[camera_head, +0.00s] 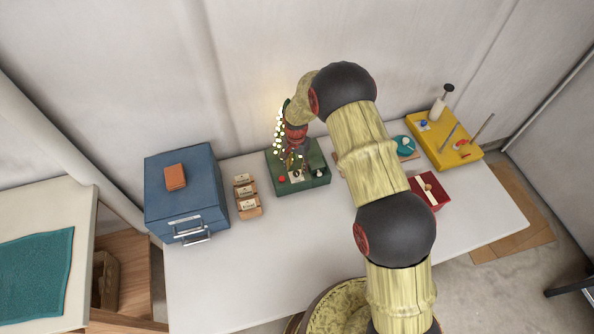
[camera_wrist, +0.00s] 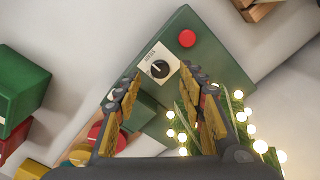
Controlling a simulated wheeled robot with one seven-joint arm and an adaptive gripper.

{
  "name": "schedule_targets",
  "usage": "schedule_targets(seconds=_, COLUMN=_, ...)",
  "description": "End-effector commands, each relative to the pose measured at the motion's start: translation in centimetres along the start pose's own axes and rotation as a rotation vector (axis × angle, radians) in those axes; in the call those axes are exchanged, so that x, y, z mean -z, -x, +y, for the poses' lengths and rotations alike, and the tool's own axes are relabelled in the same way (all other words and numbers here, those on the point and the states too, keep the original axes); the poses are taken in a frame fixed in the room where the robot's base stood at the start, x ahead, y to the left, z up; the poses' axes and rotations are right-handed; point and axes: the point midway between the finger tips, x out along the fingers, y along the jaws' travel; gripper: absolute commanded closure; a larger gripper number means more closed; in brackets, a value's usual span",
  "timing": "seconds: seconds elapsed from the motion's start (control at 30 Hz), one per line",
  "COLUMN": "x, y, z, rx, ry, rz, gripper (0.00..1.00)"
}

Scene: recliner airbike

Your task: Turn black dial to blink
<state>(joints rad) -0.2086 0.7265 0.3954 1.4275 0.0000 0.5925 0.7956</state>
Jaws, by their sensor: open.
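The black dial (camera_wrist: 160,69) has a pale pointer line and sits on a white label plate (camera_wrist: 149,57) on a green box (camera_wrist: 217,62). The lettering is too small to read. My gripper (camera_wrist: 160,76) is open and points down at the box, its two fingers on either side of the dial with gaps on both sides. Whether the fingertips touch the plate cannot be told. In the head view, the green box (camera_head: 322,182) stands on the table, with my gripper (camera_head: 295,166) over it and the plate partly visible.
A red button (camera_wrist: 187,38) sits near the dial. A small tree with lit bulbs (camera_wrist: 249,112) stands close to my right finger. The front is clear.

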Motion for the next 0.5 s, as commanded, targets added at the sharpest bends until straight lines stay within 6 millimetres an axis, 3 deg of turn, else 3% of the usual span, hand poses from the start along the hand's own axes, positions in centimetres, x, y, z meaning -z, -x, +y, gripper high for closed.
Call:
schedule_targets(seconds=0.2, x=0.0, y=-2.9, z=0.0, rx=0.0, ry=0.001, rz=0.0, gripper=0.6)
schedule_targets(seconds=0.5, x=0.0, y=-3.8, z=0.0, rx=0.0, ry=0.001, rz=0.0, gripper=0.6)
